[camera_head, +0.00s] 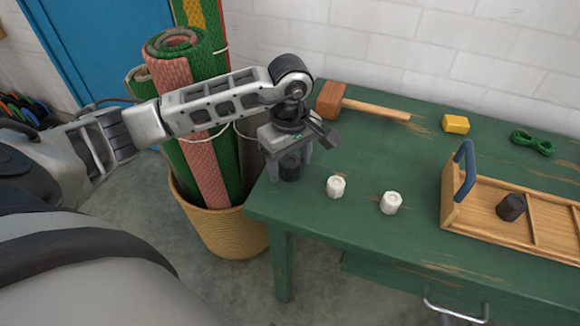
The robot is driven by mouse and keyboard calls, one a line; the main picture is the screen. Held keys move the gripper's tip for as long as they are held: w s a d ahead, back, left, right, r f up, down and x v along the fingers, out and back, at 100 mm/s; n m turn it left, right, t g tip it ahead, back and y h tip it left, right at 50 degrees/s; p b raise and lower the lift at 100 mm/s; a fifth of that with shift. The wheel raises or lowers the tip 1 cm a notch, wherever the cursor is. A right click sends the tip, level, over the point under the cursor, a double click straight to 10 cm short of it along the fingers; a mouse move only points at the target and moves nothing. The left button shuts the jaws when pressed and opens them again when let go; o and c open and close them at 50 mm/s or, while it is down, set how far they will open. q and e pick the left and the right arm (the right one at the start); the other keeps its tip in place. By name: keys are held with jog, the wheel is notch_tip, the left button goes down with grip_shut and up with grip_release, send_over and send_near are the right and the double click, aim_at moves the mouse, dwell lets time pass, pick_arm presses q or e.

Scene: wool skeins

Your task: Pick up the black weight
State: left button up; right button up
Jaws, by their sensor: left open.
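A black weight (290,172) stands on the left end of the green table. My left gripper (289,176) points down over it, with one finger on each side, open around it. Whether the fingers touch the weight I cannot tell; the gripper hides its upper part. A second black weight (511,207) sits inside the wooden tray (484,224) at the right. My right gripper is not in view.
Two white weights (335,187) and (390,203) stand just right of my left gripper. A mallet (375,108), a yellow block (455,124) and a green cord bundle (532,143) lie farther back. A basket (236,232) of rolled mats stands against the table's left end.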

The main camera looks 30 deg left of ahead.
aim_at(289, 161)
pick_arm(q)
jog(key=shift+f, duration=0.2)
jog(key=c, duration=1.3)
jog(key=shift+r, duration=0.1)
jog(key=shift+c, duration=0.2)
jog(key=shift+r, duration=0.4)
notch_tip(289, 161, up, 3)
jog(key=shift+a+f, duration=0.1)
jog(key=s+a+r, duration=0.6)
jog(key=s+r, duration=0.3)
jog(key=s, duration=0.3)
jog(key=shift+a+r+b, duration=0.2)
jog(key=shift+a+b, duration=0.15)
